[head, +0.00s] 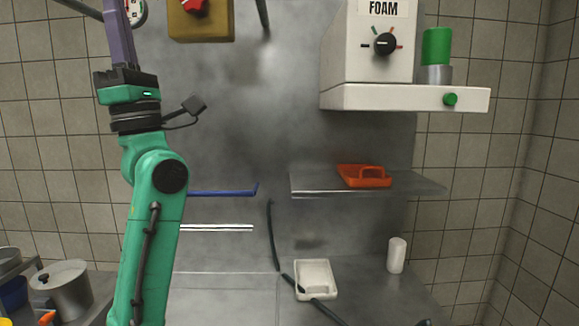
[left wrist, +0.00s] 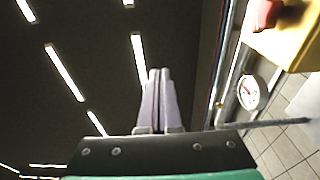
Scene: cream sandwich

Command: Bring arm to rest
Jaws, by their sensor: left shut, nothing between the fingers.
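My left arm rises upright at the left of the head view, green with black joints. My left gripper (head: 114,8) points up at the top edge of that view. In the left wrist view the left gripper (left wrist: 159,74) has its two pale purple fingers pressed together with nothing between them. The fingers point toward a dark ceiling with bright strip lights, and touch nothing that I can see. My right arm and right gripper do not show in either view.
A white foam machine (head: 345,60) hangs at upper right, above a steel shelf (head: 315,184) with an orange-red tray (head: 364,177). A yellow box (head: 212,27) with a red knob is right of the left gripper. A pot (head: 62,295) stands at lower left.

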